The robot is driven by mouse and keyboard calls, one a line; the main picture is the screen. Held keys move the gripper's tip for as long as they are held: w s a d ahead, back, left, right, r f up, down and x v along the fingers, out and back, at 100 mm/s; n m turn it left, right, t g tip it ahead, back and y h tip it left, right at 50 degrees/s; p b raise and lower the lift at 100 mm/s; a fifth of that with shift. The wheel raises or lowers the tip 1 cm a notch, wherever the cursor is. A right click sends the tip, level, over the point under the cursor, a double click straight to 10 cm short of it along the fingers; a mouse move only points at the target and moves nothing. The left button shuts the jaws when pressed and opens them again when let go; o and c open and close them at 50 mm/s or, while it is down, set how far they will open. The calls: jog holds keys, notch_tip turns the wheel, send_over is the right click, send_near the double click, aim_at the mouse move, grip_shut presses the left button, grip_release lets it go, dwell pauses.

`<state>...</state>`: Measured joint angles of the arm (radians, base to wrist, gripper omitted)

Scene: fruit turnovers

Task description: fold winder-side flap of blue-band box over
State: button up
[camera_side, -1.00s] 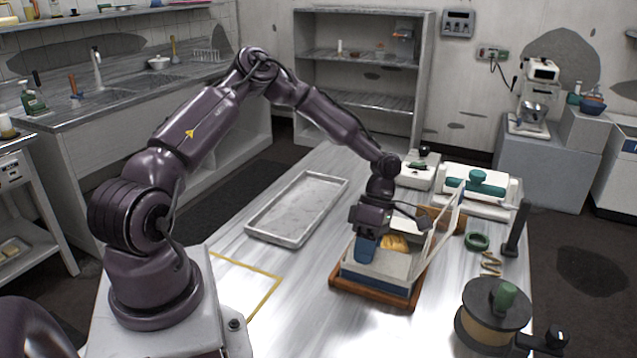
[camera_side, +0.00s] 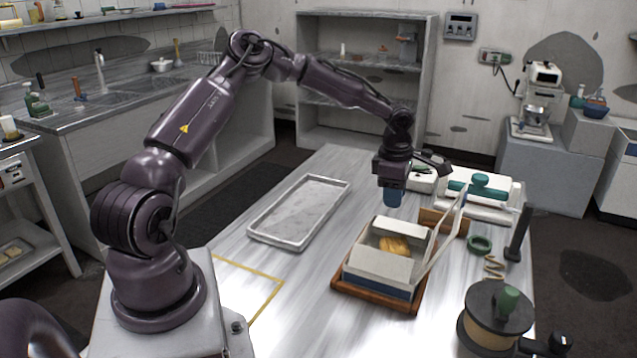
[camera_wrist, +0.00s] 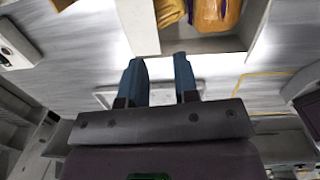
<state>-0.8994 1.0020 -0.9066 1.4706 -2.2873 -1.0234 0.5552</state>
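The blue-band box (camera_side: 378,285) sits on a wooden board, with golden pastry (camera_side: 395,245) inside. Its near flap (camera_side: 380,264) slopes up at the front, and another white flap (camera_side: 400,229) stands at the far side. A tall pale panel (camera_side: 441,240) leans outward on the right, the side towards the winder (camera_side: 492,318). My gripper (camera_side: 392,203) hangs above the table beyond the box, apart from it. In the wrist view its blue fingers (camera_wrist: 160,68) are spread with nothing between them, and part of the box with pastries (camera_wrist: 215,14) shows at the top.
An empty metal tray (camera_side: 250,236) lies to the left. A white case with a green handle (camera_side: 482,183), a green ring (camera_side: 479,245) and a dark upright post (camera_side: 518,232) stand to the right. The table between tray and box is clear.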

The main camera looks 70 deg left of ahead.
jog(key=w+r+m+t+y, duration=0.3)
jog(key=w+r+m+t, duration=0.1)
jog(key=w+m+t, duration=0.25)
jog(key=s+d+r+m+t+h, duration=0.1)
jog(key=s+d+r+m+h, duration=0.1)
jog(key=d+m, duration=0.25)
jog(key=s+d+r+m+h, duration=0.2)
jog(key=d+m+h, duration=0.15)
jog(key=d, duration=0.25)
jog(key=s+d+r+m+g, duration=0.2)
jog(key=s+m, duration=0.2)
jog(key=s, duration=0.4)
jog(key=s+d+r+m+g+y, duration=0.1)
jog(key=s+d+r+m, duration=0.1)
jog(key=s+m, duration=0.3)
jog(key=s+d+r+m+g+y, duration=0.1)
jog(key=s+m, duration=0.4)
jog(key=s, duration=0.7)
notch_tip(320, 180, up, 2)
jog(key=shift+s+d+r+g, duration=0.2)
jog(key=shift+s+d+g, duration=0.1)
jog(key=shift+d+g, duration=0.45)
jog(key=shift+a, duration=0.2)
